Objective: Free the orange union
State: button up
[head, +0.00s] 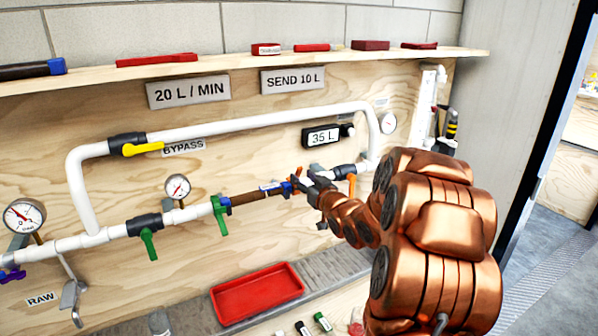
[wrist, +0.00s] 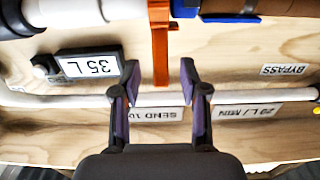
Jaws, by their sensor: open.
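The orange union (wrist: 159,14) is a collar on the pipe with a straight orange arm (wrist: 161,60) sticking out, seen in the wrist view. It sits between a white pipe on the left and the blue end of the brown filter on the right. In the head view it shows small (head: 296,180), partly hidden by my gripper (head: 304,182). My gripper is open in the wrist view (wrist: 160,76), with one fingertip on each side of the arm's free end. Gaps show on both sides; I cannot tell the depth between them.
An orange handle (head: 351,186) hangs right of my gripper. The 35 L display (head: 322,136) and bypass pipe (head: 255,121) are above. A red tray (head: 258,292) lies below on the bench.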

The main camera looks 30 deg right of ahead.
aim_at(299, 174)
jog(key=shift+w+d+p, duration=0.15)
jog(key=shift+w+p, duration=0.3)
jog(key=shift+w, duration=1.25)
grip_shut()
